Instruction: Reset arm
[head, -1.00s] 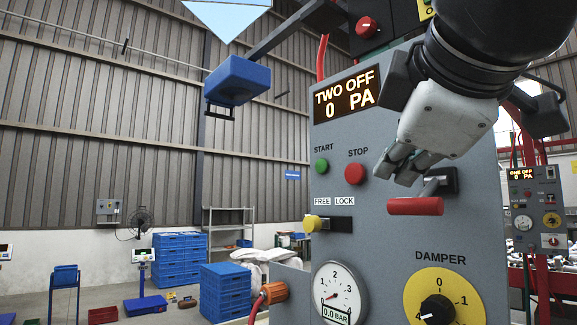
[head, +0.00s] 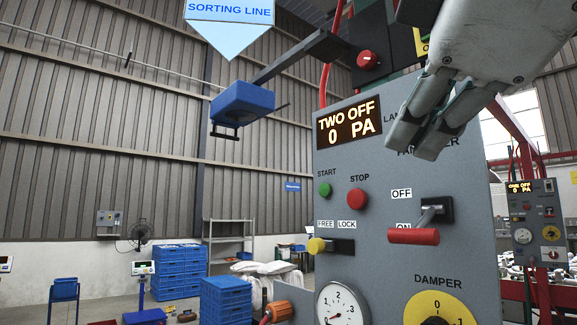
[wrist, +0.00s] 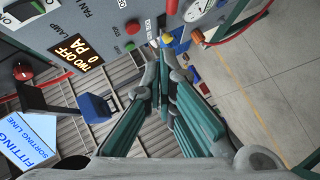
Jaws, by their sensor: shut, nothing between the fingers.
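My gripper (head: 421,140) is at the upper right in the head view, in front of the upper part of the grey control panel (head: 375,225). Its fingers are together and empty, pointing down and to the left. They cover part of the panel's lettering. The gripper also shows in the wrist view (wrist: 163,62), with its green-padded fingers converging. The red lever handle (head: 413,236) sits below the fingers, apart from them, by the OFF and ON labels. The panel's display (head: 348,123) reads TWO OFF, 0 PA.
The panel carries a green START button (head: 325,189), a red STOP button (head: 357,200), a yellow knob (head: 316,245), a gauge (head: 342,305) and a damper dial (head: 440,305). A blue box (head: 242,101) hangs on an arm at upper left. Blue crates (head: 226,298) stand on the floor behind.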

